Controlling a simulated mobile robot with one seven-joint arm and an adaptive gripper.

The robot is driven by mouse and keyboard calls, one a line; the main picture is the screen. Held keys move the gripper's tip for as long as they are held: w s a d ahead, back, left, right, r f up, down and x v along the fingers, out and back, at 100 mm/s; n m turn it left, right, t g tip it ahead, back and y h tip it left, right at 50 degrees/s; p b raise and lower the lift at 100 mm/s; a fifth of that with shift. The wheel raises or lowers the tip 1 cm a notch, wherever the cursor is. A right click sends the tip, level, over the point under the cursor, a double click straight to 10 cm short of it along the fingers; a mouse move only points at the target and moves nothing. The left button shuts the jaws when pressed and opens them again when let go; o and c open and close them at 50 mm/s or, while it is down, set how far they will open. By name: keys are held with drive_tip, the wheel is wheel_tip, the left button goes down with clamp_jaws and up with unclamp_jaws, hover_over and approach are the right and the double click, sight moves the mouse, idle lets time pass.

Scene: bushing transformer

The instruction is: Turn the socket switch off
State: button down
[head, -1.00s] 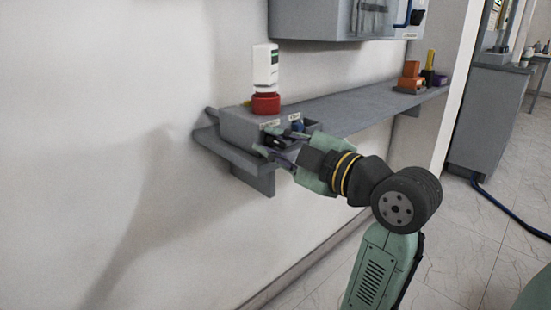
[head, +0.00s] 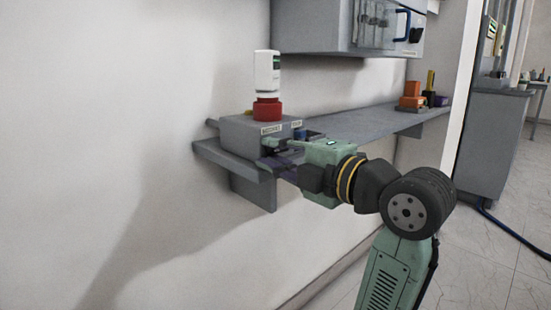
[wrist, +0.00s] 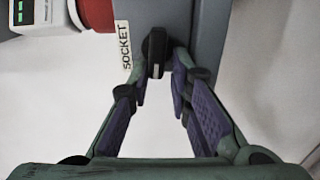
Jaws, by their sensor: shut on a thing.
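The socket switch (wrist: 155,48) is a black knob on the grey box, beside the white SOCKET label (wrist: 125,48) in the wrist view. My gripper (wrist: 158,76) has its two purple-padded fingers on either side of the knob's near end and is shut on it. In the head view, my gripper (head: 271,155) reaches from the right to the front of the grey box (head: 245,132) on the shelf. The fingers and box edge hide the knob there.
A red base (head: 267,108) with a white device (head: 267,69) stands on top of the box. The grey shelf (head: 360,122) runs right, mostly clear, to orange blocks (head: 411,96). A grey cabinet (head: 330,25) hangs above.

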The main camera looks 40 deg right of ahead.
drive_tip(key=shift+d+r, duration=0.2)
drive_tip(key=shift+r, duration=0.1)
idle(0.4)
drive_tip(key=c, duration=1.7)
unclamp_jaws()
drive_tip(key=shift+o, duration=0.3)
drive_tip(key=shift+f, duration=0.15)
drive_tip(key=shift+a, duration=0.1)
